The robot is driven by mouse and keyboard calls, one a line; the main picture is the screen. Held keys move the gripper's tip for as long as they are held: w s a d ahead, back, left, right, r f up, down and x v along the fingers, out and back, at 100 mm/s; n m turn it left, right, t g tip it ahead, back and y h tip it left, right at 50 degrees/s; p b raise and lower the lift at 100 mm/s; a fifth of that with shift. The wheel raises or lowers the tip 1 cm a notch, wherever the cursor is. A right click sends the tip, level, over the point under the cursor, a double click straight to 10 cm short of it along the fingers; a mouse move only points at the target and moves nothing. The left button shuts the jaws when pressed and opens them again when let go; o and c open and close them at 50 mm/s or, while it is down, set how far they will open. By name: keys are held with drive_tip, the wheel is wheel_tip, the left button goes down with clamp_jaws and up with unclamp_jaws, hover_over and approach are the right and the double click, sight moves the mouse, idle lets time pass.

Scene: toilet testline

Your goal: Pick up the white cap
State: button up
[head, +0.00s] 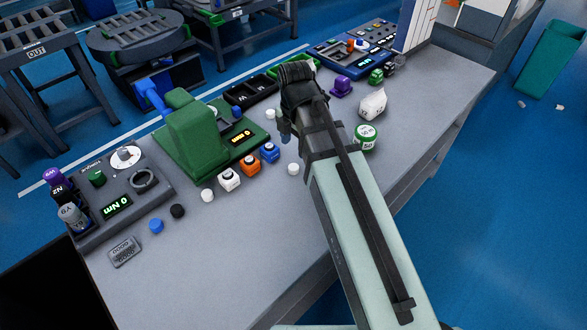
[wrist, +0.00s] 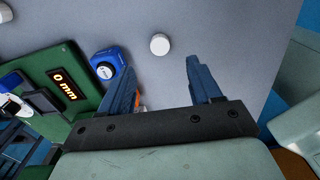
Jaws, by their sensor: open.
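A small round white cap (wrist: 160,44) lies on the grey table in the wrist view, just beyond my fingertips and roughly in line with the gap between them. It seems to be the white cap (head: 293,169) right of the blue bottle in the head view. My gripper (wrist: 160,75) is open and empty, with its two blue fingers spread apart. In the head view the gripper (head: 285,130) is mostly hidden by my arm.
A blue bottle (wrist: 108,66) stands left of the cap, with orange (head: 249,165) and white (head: 229,179) bottles beside it. The green station (head: 190,140) with a "0 mm" display is behind them. The table right of the cap is clear in the wrist view.

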sight(293, 167)
drive_tip(key=shift+f, duration=1.9)
drive_tip(key=shift+f, duration=0.1)
drive_tip(key=shift+s+a+f, duration=0.1)
drive_tip(key=shift+f, duration=1.15)
drive_tip(key=shift+s+a+f, duration=0.1)
drive_tip(key=shift+f, duration=1.15)
drive_tip(key=c, duration=1.1)
